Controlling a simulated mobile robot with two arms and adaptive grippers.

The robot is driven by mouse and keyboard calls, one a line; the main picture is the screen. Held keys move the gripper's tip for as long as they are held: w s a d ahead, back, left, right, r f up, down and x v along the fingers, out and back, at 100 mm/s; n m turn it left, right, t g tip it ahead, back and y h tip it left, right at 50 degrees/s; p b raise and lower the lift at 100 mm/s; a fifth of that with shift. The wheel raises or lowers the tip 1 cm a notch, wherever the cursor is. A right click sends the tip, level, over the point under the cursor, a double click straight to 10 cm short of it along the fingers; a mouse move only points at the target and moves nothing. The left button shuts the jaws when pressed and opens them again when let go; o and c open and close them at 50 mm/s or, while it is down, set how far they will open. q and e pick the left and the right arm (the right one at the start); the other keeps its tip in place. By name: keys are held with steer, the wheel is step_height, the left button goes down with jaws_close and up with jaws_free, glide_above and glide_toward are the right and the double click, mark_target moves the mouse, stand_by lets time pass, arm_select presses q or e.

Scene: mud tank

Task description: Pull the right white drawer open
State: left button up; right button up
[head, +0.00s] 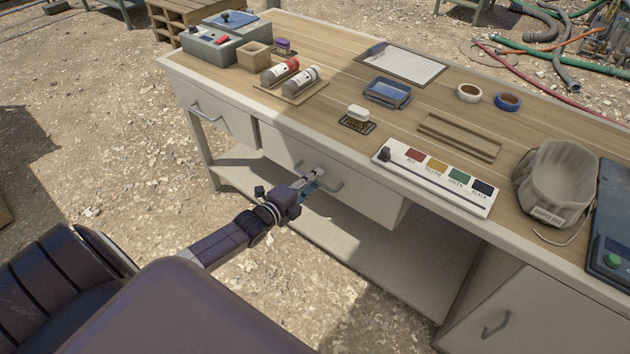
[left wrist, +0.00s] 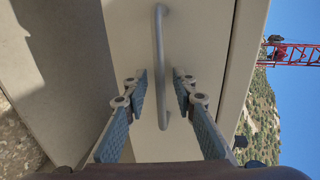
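The right white drawer (head: 375,200) is under the front edge of the workbench, and its front also shows in the left wrist view (left wrist: 205,30). It looks shut or nearly so; I cannot tell exactly. Its grey bar handle (head: 337,187) is partly hidden by my gripper in the head view. My left gripper (head: 316,181) is at this handle. In the left wrist view the two fingers of my left gripper (left wrist: 162,90) are apart, one on each side of the handle (left wrist: 160,50), with gaps between. My right gripper is not in view.
The left white drawer (head: 215,115) is beside it, with its own handle. A lower shelf (head: 400,265) runs under the drawers. A cabinet door (head: 535,315) is at the lower right. The workbench top (head: 340,90) holds a label panel (head: 437,178), bottles and trays. Gravel ground lies in front.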

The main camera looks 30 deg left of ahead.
arm_select(q)
steer(key=shift+c, duration=0.2)
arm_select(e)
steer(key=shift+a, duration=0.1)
arm_select(q)
jaws_close()
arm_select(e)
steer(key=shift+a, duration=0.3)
